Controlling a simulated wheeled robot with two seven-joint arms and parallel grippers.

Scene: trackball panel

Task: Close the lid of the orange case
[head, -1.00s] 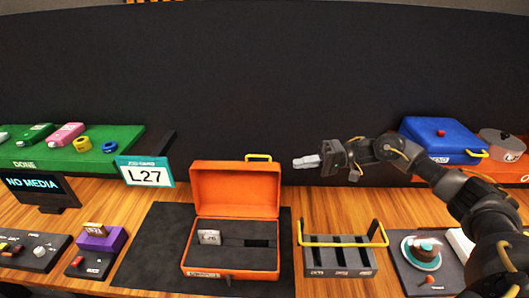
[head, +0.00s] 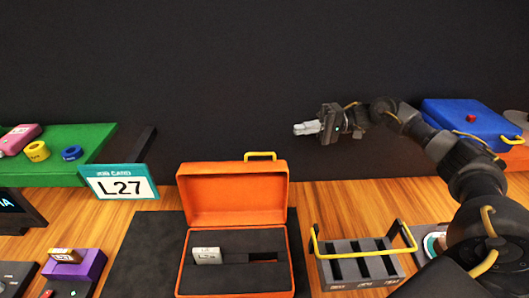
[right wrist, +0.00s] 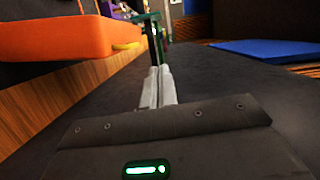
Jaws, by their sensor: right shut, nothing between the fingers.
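The orange case (head: 182,262) stands on a dark mat in the head view with its lid (head: 232,192) raised upright at the back. A yellow handle (head: 260,155) shows at the lid's top edge. Inside is a dark insert with a small grey piece (head: 207,255) marked with a label and an empty slot. My right gripper (head: 297,129) is shut and empty, up and to the right of the lid, apart from it. In the right wrist view its shut fingers (right wrist: 158,86) point ahead, and the orange lid (right wrist: 55,36) shows at upper left. My left gripper is not in view.
A dark rack with a yellow handle (head: 314,240) stands right of the case. A blue case (head: 470,125) is at the back right. The L27 card (head: 118,184) and a green board (head: 70,150) are at the left. A purple block (head: 88,268) is at front left.

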